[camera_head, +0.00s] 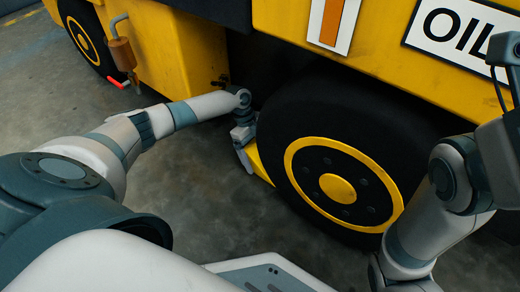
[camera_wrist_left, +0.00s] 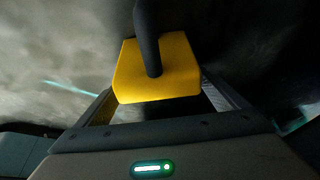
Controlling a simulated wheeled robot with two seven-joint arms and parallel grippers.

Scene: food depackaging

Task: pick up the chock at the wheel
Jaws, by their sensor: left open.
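The yellow chock (camera_head: 259,166) sits on the floor against the left side of the black front wheel (camera_head: 340,185), partly hidden behind my left gripper (camera_head: 243,158). In the left wrist view the chock (camera_wrist_left: 178,82) shows as a yellow block with a dark, rod-like handle (camera_wrist_left: 147,35) rising across its face. My left gripper (camera_wrist_left: 157,95) is open, with one finger on each side of the chock in that view. I cannot tell whether the fingers touch it. My right arm shows at the right of the head view, but its gripper is out of frame.
The yellow vehicle body (camera_head: 390,65) with an "OIL" sign (camera_head: 455,30) overhangs the wheel and chock. A rear wheel (camera_head: 85,35) and a small brown canister with a red-ended lever (camera_head: 122,55) are at the upper left. Grey floor (camera_head: 190,185) is clear left of the chock.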

